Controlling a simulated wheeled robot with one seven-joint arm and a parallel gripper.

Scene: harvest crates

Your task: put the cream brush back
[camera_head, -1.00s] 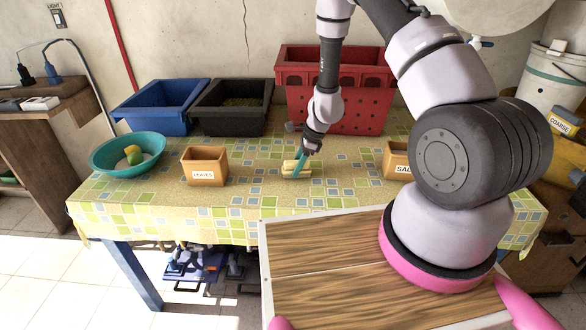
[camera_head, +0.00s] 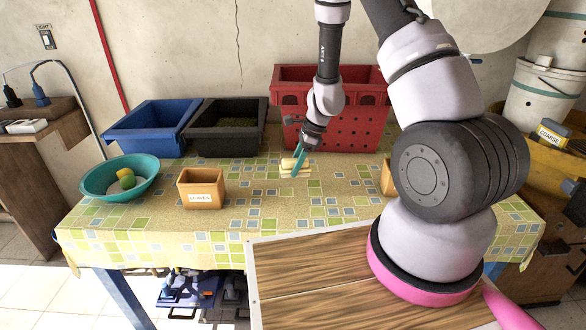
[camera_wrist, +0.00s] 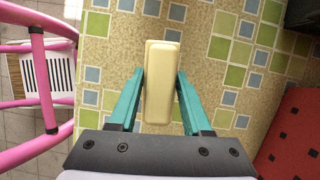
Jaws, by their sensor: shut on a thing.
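My gripper (camera_head: 300,158) reaches over the patterned table (camera_head: 235,222), in front of the red crate. Its two teal fingers are shut on the cream brush (camera_head: 287,163), a small pale block. In the wrist view, the cream brush (camera_wrist: 164,88) lies lengthwise between the fingers of my gripper (camera_wrist: 158,95), with its far end sticking out beyond them. A paler edge shows behind its top face. It appears to hang a little above the tablecloth; the gap is hard to judge.
A red crate (camera_head: 340,128), a black crate (camera_head: 232,142) and a blue crate (camera_head: 150,128) stand along the back. A teal bowl (camera_head: 90,185) with fruit and a wooden box (camera_head: 201,190) labelled LEAVES are at left. My arm partly hides another box (camera_head: 387,180).

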